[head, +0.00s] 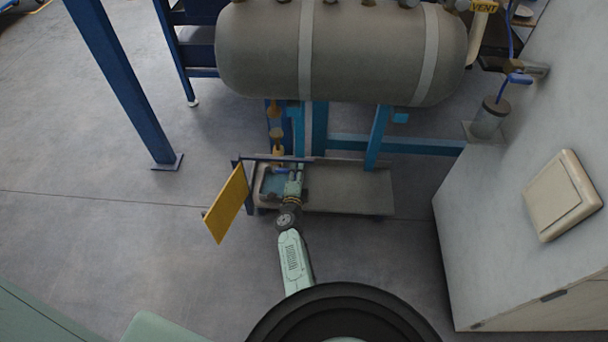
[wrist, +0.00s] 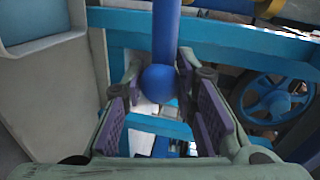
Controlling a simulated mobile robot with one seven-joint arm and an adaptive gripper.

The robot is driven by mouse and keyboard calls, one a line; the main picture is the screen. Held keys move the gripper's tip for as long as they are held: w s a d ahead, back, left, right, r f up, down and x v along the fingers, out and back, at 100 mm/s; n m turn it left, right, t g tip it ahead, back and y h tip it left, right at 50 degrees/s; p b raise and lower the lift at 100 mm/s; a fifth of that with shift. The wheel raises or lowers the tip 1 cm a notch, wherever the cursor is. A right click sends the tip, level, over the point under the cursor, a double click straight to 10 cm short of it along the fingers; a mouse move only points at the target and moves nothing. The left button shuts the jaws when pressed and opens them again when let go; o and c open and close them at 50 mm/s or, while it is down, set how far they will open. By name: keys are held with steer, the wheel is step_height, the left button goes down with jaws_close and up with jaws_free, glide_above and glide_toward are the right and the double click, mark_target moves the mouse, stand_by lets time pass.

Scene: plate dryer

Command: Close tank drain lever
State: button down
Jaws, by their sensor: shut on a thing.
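The drain lever is a blue rod ending in a round blue knob (wrist: 158,83), which hangs into the wrist view from the top. My gripper (wrist: 165,100) has its purple-padded fingers on both sides of the knob, shut on it. In the head view the grey tank (head: 395,55) lies across the top, with drain piping (head: 277,135) running down from its underside. My gripper (head: 296,178) is low beneath the tank, beside the foot of this piping. The lever's contact with my gripper is too small to make out there.
A yellow panel (head: 227,204) stands just left of my arm. Blue frame bars and a metal base tray (head: 350,190) surround the piping. A blue handwheel (wrist: 275,97) is right of my fingers. A large pale cabinet (head: 500,215) stands right; open floor lies left.

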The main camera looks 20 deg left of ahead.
steer(key=shift+f+m, duration=0.25)
steer(key=shift+m, duration=0.05)
stand_by(0.4)
steer(key=c, duration=1.2)
jaws_free()
steer(key=shift+c, duration=0.2)
